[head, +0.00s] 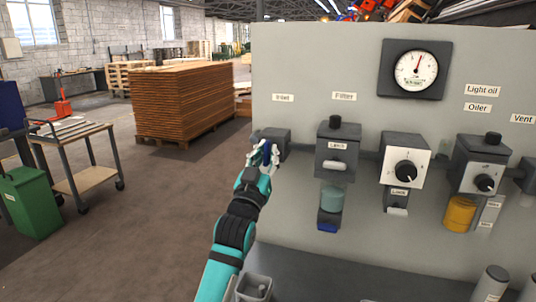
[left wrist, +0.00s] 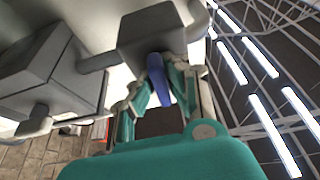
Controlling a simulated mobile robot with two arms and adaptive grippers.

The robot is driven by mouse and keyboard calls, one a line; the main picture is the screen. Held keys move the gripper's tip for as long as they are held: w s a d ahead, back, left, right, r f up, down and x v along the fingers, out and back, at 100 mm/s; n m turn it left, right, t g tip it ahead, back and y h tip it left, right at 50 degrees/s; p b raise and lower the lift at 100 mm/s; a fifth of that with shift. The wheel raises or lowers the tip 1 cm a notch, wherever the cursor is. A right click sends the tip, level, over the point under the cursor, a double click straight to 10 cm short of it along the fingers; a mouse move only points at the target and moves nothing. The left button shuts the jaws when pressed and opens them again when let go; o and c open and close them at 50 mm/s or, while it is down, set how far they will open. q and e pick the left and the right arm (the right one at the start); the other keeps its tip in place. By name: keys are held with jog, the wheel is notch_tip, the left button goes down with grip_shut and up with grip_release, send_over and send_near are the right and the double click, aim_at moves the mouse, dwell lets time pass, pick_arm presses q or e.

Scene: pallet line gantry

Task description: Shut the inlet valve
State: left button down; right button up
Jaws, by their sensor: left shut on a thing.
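The inlet valve is a dark grey block (head: 279,142) at the left end of the panel's pipe run, under the label "Inlet" (head: 283,98). Its blue handle (head: 266,149) is mostly hidden by my fingers in the head view. My left gripper (head: 262,155) is at the block's left side, shut on the handle. In the left wrist view the blue handle (left wrist: 171,55) sticks out of the grey valve block (left wrist: 150,32) and runs between the two fingers (left wrist: 163,82). My right gripper is not in view.
The light grey panel (head: 310,60) carries a filter unit (head: 337,145), a regulator with a dial (head: 404,168), an oiler (head: 482,165) and a round gauge (head: 416,69). A trolley table (head: 78,133), green bin (head: 32,203) and timber stack (head: 182,98) stand left. Floor between is clear.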

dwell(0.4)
pick_arm(q)
jog(key=c, duration=1.3)
grip_release()
jog(key=shift+a, duration=0.15)
jog(key=shift+c, duration=0.2)
jog(key=shift+s+f, duration=0.3)
jog(key=shift+s, duration=0.15)
jog(key=v, duration=1.1)
